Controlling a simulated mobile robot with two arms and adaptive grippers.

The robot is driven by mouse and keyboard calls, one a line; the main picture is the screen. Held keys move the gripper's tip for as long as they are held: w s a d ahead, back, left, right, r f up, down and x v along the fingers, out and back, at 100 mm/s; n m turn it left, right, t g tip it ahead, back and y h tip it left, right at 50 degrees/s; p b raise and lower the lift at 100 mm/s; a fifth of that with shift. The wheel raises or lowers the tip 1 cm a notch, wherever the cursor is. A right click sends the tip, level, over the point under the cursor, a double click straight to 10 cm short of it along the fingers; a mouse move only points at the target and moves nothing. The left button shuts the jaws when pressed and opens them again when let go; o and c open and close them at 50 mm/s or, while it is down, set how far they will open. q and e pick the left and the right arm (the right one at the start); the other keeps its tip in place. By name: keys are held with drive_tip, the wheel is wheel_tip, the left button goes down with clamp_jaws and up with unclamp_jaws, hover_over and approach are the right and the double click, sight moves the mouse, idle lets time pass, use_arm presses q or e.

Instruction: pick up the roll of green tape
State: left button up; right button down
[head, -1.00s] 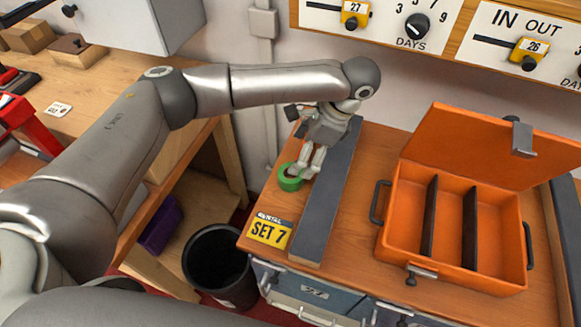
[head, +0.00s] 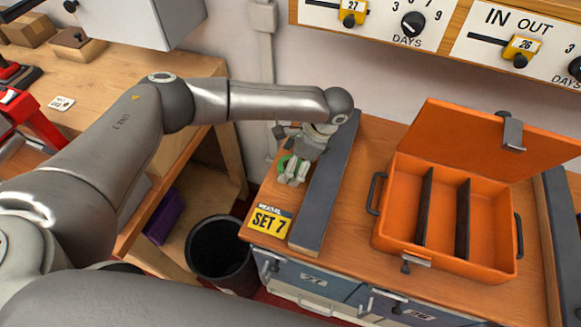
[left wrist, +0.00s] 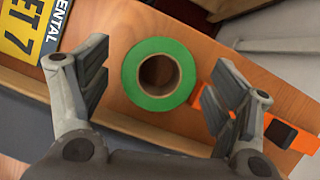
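The roll of green tape (head: 283,163) lies on the wooden bench top, left of a long dark bar, and my left gripper largely covers it in the head view. The left wrist view shows the green ring (left wrist: 136,62) lying flat, with a brown core. My left gripper (head: 292,179) is above the roll, pointing down. Its fingers are open, one on each side of the roll, with gaps visible in the left wrist view. My right gripper is not in view.
The long dark bar (head: 325,190) lies right beside the roll. A yellow SET 7 sign (head: 268,221) is in front. An open orange box (head: 395,225) with dividers stands to the right. An orange and black item (left wrist: 302,141) is near one finger. A black bin (head: 222,252) stands below.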

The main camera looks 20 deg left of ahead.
use_arm(q)
drive_tip(key=c, duration=1)
drive_tip(key=shift+o, duration=0.2)
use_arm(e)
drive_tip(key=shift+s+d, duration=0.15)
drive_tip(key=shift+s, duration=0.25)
use_arm(q)
drive_tip(key=shift+r, duration=0.15)
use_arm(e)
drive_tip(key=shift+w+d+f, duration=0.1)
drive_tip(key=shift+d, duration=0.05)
